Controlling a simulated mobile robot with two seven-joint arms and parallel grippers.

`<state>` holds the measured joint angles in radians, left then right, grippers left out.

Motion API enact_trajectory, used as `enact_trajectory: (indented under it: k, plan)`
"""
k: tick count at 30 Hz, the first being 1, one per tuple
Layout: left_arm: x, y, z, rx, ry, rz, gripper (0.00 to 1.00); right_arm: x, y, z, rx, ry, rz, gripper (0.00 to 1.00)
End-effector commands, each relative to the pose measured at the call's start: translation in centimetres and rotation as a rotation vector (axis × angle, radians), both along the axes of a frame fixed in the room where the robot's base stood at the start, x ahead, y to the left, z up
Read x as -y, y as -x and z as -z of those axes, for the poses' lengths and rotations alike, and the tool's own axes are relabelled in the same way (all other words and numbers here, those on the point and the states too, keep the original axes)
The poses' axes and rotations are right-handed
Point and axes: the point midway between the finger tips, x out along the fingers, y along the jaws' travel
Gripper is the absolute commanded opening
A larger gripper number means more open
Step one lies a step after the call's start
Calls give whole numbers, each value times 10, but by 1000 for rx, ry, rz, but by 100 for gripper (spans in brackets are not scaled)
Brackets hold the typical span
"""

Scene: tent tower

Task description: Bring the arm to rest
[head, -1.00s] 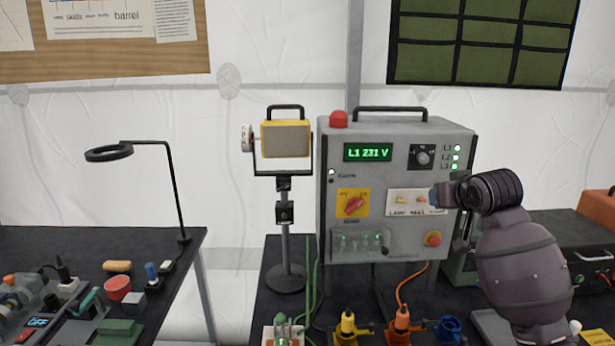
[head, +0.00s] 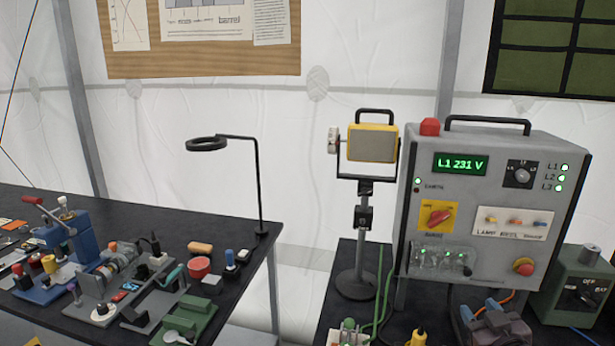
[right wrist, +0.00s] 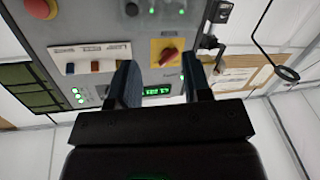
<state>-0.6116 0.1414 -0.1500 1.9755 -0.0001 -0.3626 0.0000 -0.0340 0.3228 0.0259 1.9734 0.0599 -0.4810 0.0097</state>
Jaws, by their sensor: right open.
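My right gripper (head: 480,309) shows low at the right of the head view, in front of the lower part of the grey power box (head: 490,200). In the right wrist view, its two dark fingers (right wrist: 162,78) stand well apart with nothing between them. That view shows the box upside down beyond the fingers, with its red switch, lit display and lamp buttons. The gripper looks apart from the box. Most of my right arm is outside the head view. My left gripper is in neither view.
A yellow work lamp (head: 371,143) on a stand is left of the box. A green device (head: 575,290) stands at right. The left table (head: 150,212) holds a ring lamp (head: 207,144) and several small tools and parts. A gap separates the tables.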

Motion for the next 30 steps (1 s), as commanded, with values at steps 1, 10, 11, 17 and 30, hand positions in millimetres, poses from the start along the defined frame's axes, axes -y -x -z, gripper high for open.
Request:
enact_trajectory:
  k: [1,10,11,17,30]
  plan:
    - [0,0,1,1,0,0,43,-10,19,30,-30,-9,-10,45]
    - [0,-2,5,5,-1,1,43,-59,136,161,-239,-92,-21,45]
    - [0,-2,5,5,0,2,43,-63,149,172,-266,-102,-17,45]
    - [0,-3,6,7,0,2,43,-75,214,219,-396,-157,16,45]
    - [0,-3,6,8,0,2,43,-71,238,233,-440,-165,37,45]
